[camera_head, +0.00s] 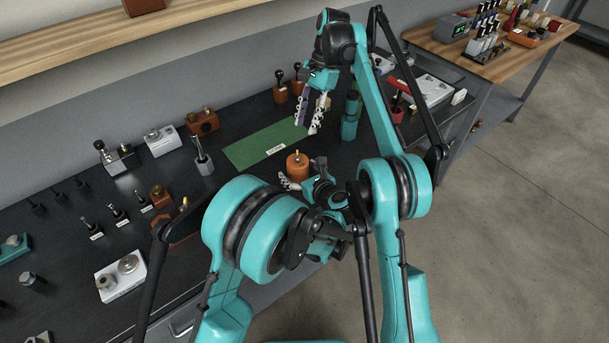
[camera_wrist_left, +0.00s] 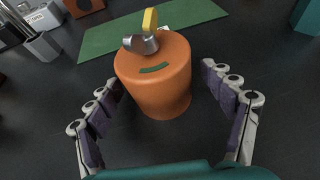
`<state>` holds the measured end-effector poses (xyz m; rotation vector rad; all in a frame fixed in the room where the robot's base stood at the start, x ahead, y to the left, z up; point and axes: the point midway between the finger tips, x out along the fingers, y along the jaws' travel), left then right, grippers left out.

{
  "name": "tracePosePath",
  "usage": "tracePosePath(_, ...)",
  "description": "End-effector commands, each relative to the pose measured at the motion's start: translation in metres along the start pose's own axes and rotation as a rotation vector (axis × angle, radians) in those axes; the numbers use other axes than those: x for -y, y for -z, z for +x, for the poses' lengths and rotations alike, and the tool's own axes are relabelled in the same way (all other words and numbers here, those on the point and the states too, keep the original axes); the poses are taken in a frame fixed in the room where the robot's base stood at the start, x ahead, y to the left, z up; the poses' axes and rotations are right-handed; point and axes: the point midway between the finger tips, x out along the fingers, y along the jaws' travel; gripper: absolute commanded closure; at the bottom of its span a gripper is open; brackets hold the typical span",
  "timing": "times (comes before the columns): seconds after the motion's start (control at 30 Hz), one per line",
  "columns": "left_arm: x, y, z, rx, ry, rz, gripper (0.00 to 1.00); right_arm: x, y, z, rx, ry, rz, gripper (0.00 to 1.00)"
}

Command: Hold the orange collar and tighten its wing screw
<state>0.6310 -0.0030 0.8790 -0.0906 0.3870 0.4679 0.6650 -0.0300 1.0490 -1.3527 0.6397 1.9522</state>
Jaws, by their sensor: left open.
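The orange collar (camera_head: 297,168) stands upright on the dark bench, near the front of the green mat. In the left wrist view the collar (camera_wrist_left: 157,85) has a dark green mark on its top. A grey fitting with a yellow wing (camera_wrist_left: 150,20), seemingly the wing screw, sticks up from its top. My left gripper (camera_wrist_left: 161,88) is open, its purple-padded fingers on either side of the collar with visible gaps. My right gripper (camera_head: 309,124) hangs above the right part of the green mat, fingers apart and empty, away from the collar.
The labelled green mat (camera_head: 245,152) lies behind the collar. A teal bottle-like object (camera_head: 350,118) stands right of it. Dark-handled tools on orange-brown blocks (camera_head: 280,92) stand behind the mat.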

Motion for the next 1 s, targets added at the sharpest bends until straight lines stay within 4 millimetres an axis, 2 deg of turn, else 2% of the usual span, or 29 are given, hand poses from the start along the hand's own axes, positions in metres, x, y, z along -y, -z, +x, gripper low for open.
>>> tracePosePath(0.13, 0.0001, -0.0001, 0.0084, 0.001, 0.001, 0.0, 0.18, 0.0, 0.0, -0.0001, 0.0, 0.0, 0.0, 0.66)
tracePosePath(0.37, 0.0002, -0.0002, 0.0093, 0.001, 0.002, 0.0, 0.18, 0.0, 0.0, -0.0001, 0.0, 0.0, 0.0, 0.66)
tracePosePath(0.47, 0.0002, -0.0002, 0.0092, 0.001, 0.001, 0.0, 0.39, 0.0, 0.0, 0.0, 0.0, 0.0, 0.0, 0.66)
tracePosePath(0.6, 0.0001, -0.0002, 0.0091, 0.001, 0.001, 0.001, 0.76, 0.0, 0.0, 0.0, 0.0, 0.0, 0.0, 0.66)
tracePosePath(0.67, 0.0001, -0.0002, 0.0091, 0.001, 0.001, 0.001, 0.9, 0.0, 0.0, 0.0, 0.0, 0.0, 0.0, 0.66)
tracePosePath(0.7, 0.0001, -0.0002, 0.0091, 0.001, 0.001, 0.001, 0.36, 0.0, 0.0, 0.0, 0.0, 0.0, 0.0, 0.66)
tracePosePath(0.73, 0.0001, -0.0002, 0.0091, 0.001, 0.001, 0.001, 0.28, 0.0, 0.0, 0.0, 0.0, 0.0, 0.0, 0.66)
tracePosePath(0.77, 0.0001, -0.0002, 0.0091, 0.001, 0.001, 0.001, 0.23, 0.0, 0.0, 0.0, 0.0, 0.0, 0.0, 0.66)
tracePosePath(1.0, 0.0001, -0.0003, 0.0091, 0.001, 0.001, 0.001, 0.23, 0.0, 0.0, 0.0, 0.0, 0.0, 0.0, 0.66)
